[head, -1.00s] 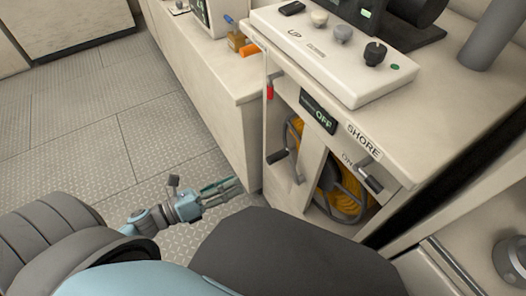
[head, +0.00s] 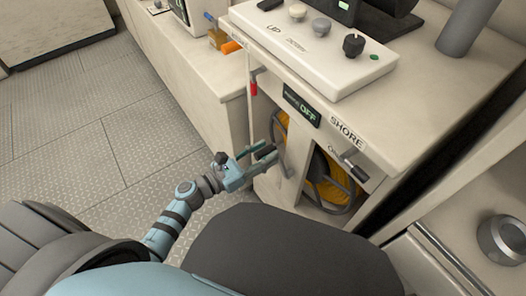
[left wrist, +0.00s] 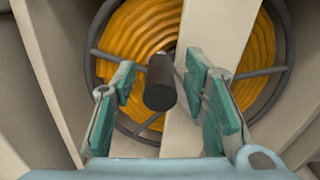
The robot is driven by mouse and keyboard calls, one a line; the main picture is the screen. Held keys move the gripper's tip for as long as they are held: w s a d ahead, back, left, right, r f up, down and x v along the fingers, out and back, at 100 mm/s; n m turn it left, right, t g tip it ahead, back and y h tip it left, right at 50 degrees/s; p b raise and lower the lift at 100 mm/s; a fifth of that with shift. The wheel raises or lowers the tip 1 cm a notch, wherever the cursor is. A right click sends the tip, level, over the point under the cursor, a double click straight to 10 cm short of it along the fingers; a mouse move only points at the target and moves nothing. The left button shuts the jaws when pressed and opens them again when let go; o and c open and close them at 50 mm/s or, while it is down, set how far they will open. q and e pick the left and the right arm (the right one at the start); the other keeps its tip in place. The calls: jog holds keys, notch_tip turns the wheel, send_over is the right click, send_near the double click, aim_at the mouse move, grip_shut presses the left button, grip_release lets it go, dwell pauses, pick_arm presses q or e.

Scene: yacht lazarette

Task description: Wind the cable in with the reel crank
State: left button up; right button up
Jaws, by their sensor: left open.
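The reel (head: 284,160) with its orange cable (head: 321,173) sits inside the cabinet, partly hidden by an upright post. In the left wrist view the wound orange cable (left wrist: 130,32) fills a dark spoked ring (left wrist: 97,68). The crank's black handle (left wrist: 159,86) points toward the wrist camera, in front of the post. My left gripper (head: 266,155) is open at the cabinet front. In the left wrist view its teal-padded fingers (left wrist: 160,72) stand on either side of the handle, with visible gaps. My right gripper is not in view.
A small display (head: 302,107) reads OFF, beside a SHORE label (head: 347,133) and a dark-handled lever (head: 354,166). A red handle (head: 253,87) hangs left of the opening. A control panel (head: 330,45) with knobs is on top. The floor at left is clear.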

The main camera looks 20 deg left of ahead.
pick_arm(q)
jog(key=shift+c, duration=0.5)
grip_shut()
